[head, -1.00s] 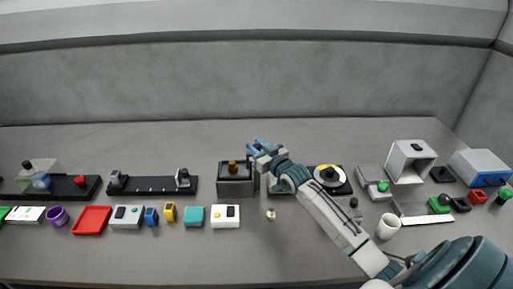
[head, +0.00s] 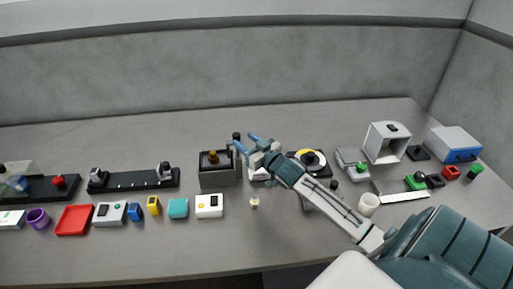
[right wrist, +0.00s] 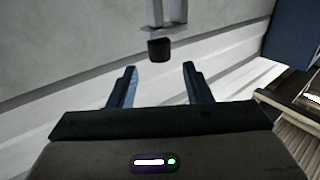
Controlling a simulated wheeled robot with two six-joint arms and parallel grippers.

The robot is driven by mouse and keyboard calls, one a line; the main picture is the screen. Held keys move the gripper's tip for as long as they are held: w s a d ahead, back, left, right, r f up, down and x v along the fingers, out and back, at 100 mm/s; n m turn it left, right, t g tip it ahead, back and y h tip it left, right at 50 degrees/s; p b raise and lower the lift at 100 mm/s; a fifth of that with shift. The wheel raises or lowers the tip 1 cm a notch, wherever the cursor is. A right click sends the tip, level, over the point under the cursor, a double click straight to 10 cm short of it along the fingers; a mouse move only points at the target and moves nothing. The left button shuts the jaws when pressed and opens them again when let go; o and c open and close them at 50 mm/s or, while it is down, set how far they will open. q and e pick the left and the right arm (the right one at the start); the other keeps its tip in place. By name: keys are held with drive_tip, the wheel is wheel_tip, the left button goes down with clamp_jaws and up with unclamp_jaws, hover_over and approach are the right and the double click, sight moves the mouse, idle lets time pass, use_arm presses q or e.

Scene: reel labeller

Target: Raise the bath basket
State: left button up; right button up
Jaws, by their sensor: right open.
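A grey box-shaped bath (head: 218,180) with a dark top stands mid-table in the head view. A brown-gold knob (head: 213,156) sits on top of it; I cannot make out the basket itself. A small black knob (head: 236,136) stands at the bath's back right corner. My right gripper (head: 246,140) is open and empty, just right of and above that corner. In the right wrist view, a black block (right wrist: 159,50) on a grey bracket shows beyond and between the open fingertips (right wrist: 160,66), apart from them. My left gripper is out of view.
A black rail (head: 133,180) lies left of the bath, and a yellow-white dial (head: 316,157) is right, partly behind my arm. A white box (head: 209,206), teal block (head: 178,208) and red tray (head: 74,220) line the front. The table behind is clear.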

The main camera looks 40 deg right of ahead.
drive_tip(key=shift+s+d+b, duration=0.1)
drive_tip(key=shift+s+b, duration=0.65)
drive_tip(key=shift+s, duration=1.85)
